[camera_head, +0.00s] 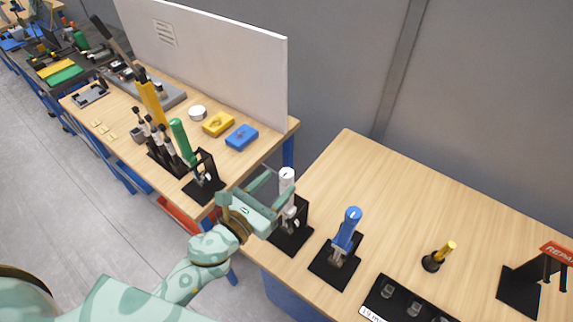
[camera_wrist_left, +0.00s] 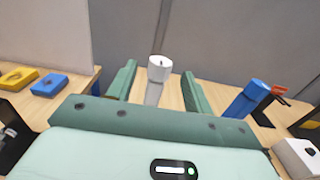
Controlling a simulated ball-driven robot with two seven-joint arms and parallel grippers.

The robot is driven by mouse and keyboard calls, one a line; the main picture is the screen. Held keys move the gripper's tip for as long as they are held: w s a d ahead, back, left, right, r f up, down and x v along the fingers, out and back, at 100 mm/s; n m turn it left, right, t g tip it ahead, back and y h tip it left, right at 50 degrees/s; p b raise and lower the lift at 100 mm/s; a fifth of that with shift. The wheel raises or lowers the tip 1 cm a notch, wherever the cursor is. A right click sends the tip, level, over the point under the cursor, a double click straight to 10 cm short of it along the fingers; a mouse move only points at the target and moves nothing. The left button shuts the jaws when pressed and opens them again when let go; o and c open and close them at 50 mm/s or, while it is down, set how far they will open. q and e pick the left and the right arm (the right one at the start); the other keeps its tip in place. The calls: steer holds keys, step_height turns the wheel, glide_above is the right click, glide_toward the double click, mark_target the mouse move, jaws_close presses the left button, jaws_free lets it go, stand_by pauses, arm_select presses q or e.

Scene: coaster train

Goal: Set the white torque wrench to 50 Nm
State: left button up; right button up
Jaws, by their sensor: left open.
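The white torque wrench (camera_head: 287,178) stands upright in a black stand (camera_head: 291,238) at the near left corner of the right table. Its white top with a small dark mark also shows in the left wrist view (camera_wrist_left: 159,68). My left gripper (camera_head: 267,190) is open at the wrench's upper part. In the left wrist view its two green fingers (camera_wrist_left: 157,88) stand on either side of the white handle, with a gap on each side. The setting on the wrench is too small to read. My right gripper is not in view.
A blue wrench (camera_head: 346,230) stands in its own stand to the right. Further right are a yellow-handled tool (camera_head: 445,252) and a red-signed rack (camera_head: 557,252). A green wrench (camera_head: 182,142) stands on the left table. The right table's back is clear.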

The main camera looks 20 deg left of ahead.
mark_target(282, 179)
arm_select(q)
steer(key=x, duration=0.4)
steer(key=shift+p, duration=0.3)
steer(key=shift+w+d, duration=0.15)
steer(key=shift+w, duration=0.2)
steer(key=c, duration=1)
steer(key=shift+m+h, duration=0.3)
